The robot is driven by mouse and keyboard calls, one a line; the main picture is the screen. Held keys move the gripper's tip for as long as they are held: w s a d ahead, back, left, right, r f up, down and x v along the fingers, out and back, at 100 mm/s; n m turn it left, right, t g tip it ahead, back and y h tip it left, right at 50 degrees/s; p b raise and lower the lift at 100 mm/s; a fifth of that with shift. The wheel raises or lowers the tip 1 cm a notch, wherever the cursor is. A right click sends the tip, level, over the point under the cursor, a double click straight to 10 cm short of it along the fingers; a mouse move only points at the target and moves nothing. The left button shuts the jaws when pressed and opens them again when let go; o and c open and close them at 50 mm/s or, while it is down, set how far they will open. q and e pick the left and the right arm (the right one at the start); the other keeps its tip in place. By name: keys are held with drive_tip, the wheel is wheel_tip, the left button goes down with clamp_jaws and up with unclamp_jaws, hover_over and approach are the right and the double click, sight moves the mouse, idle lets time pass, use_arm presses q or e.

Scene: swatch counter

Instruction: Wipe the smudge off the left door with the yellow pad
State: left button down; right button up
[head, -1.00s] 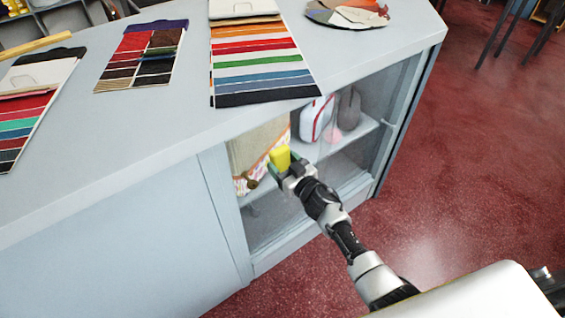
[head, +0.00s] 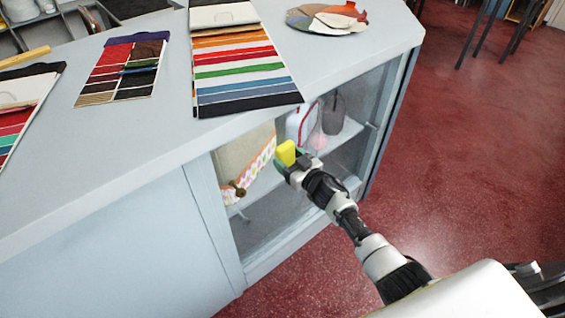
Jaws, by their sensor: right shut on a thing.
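The yellow pad (head: 286,152) is held in my right gripper (head: 287,162), which is shut on it. The pad is at the glass front of the cabinet, in front of the shelf; I cannot tell if it touches the glass. The left door (head: 262,225) is clear glass in a pale grey frame, and the goods show through it. I cannot make out a smudge for certain; the pad and gripper cover part of the glass. My left gripper is out of view.
Behind the glass are a beige bag with patterned trim (head: 243,160), a white bag with red edging (head: 301,122) and a grey item (head: 333,113). Swatch cards (head: 240,72) lie on the grey counter (head: 150,125). Red floor (head: 465,170) is open at right.

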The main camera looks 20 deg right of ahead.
drive_tip(key=shift+w+d, duration=0.25)
drive_tip(key=shift+d, duration=0.35)
drive_tip(key=shift+w+d, duration=0.15)
drive_tip(key=shift+d, duration=0.35)
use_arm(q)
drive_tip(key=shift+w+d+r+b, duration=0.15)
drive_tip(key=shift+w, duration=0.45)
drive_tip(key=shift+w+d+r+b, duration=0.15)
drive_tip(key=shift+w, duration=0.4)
use_arm(e)
drive_tip(key=d, duration=0.2)
drive_tip(key=shift+w+d, duration=0.3)
drive_tip(key=shift+w, duration=0.1)
